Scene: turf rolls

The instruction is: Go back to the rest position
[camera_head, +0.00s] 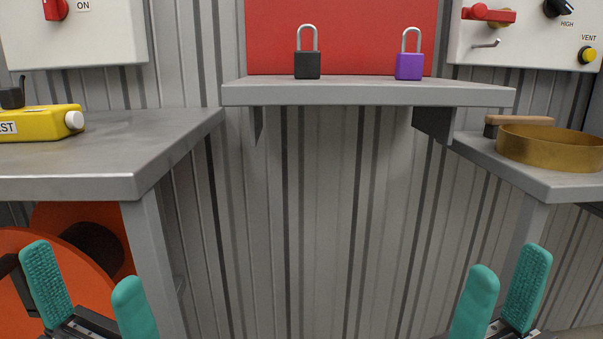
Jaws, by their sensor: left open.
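My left gripper (90,289) is at the lower left, with its two teal fingers spread apart and nothing between them. It is in front of the left table and an orange reel. My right gripper (501,288) is at the lower right, with its two teal fingers apart and nothing seen between them. It is in front of the right table's leg. Both grippers point upward in the picture and appear clear of the furniture. The lower parts of both arms are cut off by the bottom edge.
A grey shelf (368,94) holds a black padlock (307,65) and a purple padlock (409,67). The right table (540,178) bears a brass pan (550,148). Space between the tables is clear.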

